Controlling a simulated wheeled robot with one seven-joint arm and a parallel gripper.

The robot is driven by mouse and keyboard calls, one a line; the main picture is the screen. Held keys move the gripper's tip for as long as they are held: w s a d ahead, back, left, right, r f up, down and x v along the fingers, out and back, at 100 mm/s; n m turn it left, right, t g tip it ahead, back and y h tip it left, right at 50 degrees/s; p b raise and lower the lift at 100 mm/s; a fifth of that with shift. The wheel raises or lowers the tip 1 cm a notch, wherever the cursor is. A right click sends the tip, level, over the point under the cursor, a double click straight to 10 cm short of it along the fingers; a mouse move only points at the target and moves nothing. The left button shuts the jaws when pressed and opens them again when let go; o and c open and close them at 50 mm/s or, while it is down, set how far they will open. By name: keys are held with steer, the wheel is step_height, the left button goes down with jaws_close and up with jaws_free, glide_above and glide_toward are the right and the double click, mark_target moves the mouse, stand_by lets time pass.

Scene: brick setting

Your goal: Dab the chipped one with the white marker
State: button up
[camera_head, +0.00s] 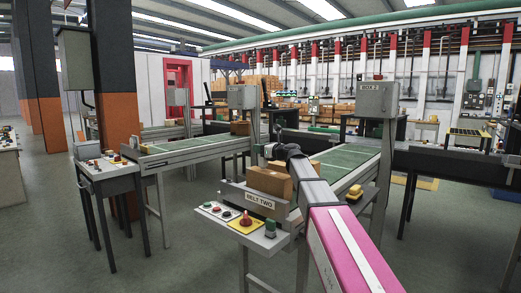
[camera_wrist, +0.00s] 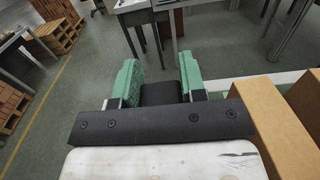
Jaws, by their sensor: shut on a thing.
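In the wrist view the green fingers of my gripper (camera_wrist: 160,78) stand apart with a dark, blunt thing (camera_wrist: 160,94) between them. I take it as what the gripper holds; whether it is the white marker I cannot tell. Two brown blocks (camera_wrist: 251,112) stand close on the right of the wrist view. In the head view a brown block (camera_head: 268,181) sits at the near end of a belt labelled BELT TWO, beside my arm. Another brown block (camera_head: 240,128) lies on the belt to the left. No chip shows on any block from here.
The green belt (camera_head: 346,163) runs back from the BELT TWO end. A panel (camera_head: 238,222) with a red knob and buttons juts out in front. A second belt (camera_head: 185,149) and a control desk (camera_head: 104,176) stand left. Floor between them is clear.

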steer(key=shift+f, duration=0.55)
stand_by(1.4)
steer(key=shift+r, duration=3.55)
steer(key=shift+s+d, duration=0.1)
